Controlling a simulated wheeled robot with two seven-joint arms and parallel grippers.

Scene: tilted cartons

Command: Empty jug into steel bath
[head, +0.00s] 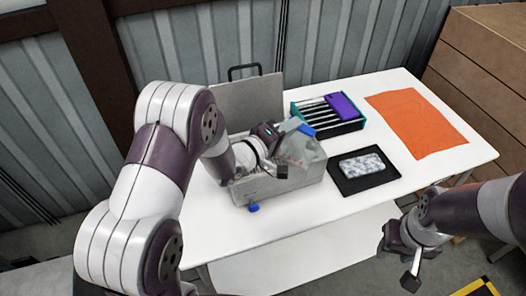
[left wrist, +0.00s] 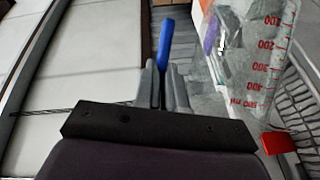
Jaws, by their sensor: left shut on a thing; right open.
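The clear jug (head: 302,150) hangs over the steel bath (head: 308,178) on the white table and looks tilted. My left gripper (head: 291,127) is shut on its blue handle. In the left wrist view, the handle (left wrist: 165,42) stands between the fingers (left wrist: 163,88), and the jug's clear wall (left wrist: 248,60) shows red volume marks to the right. I cannot tell whether liquid is in the jug or running from it. My left forearm and hand hide part of the bath. My right gripper (head: 408,262) is open and empty, off the table's front right edge.
A teal slotted rack (head: 325,118) holds a purple item (head: 342,106) behind the bath. A black mat (head: 368,184) with a mottled pale pack (head: 361,165) lies to its right. An orange cloth (head: 415,122) lies further right. A grey panel (head: 247,103) with a black handle stands behind the bath.

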